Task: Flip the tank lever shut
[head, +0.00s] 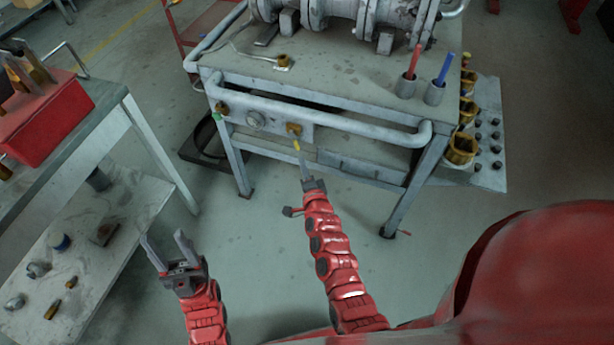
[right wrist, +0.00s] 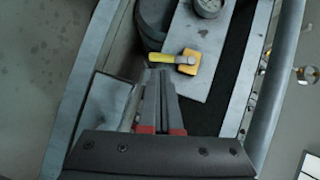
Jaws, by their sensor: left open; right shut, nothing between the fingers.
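The lever (head: 297,145) has a yellow handle on a brass valve body (head: 293,129), set in the panel on the front of the cart. In the right wrist view the yellow lever (right wrist: 164,57) points left from its brass body (right wrist: 188,62). My right gripper (head: 302,165) is shut and empty, with its tips close to the lever's handle. In the right wrist view its tips (right wrist: 160,76) lie just below the handle; I cannot tell whether they touch. My left gripper (head: 163,238) is open and empty, over the floor at the lower left.
The panel also carries a round gauge (head: 255,120) and another brass fitting (head: 221,108). A cart handrail (head: 340,123) runs above the lever. A side bench (head: 130,190) with a red toolbox (head: 40,118) stands left.

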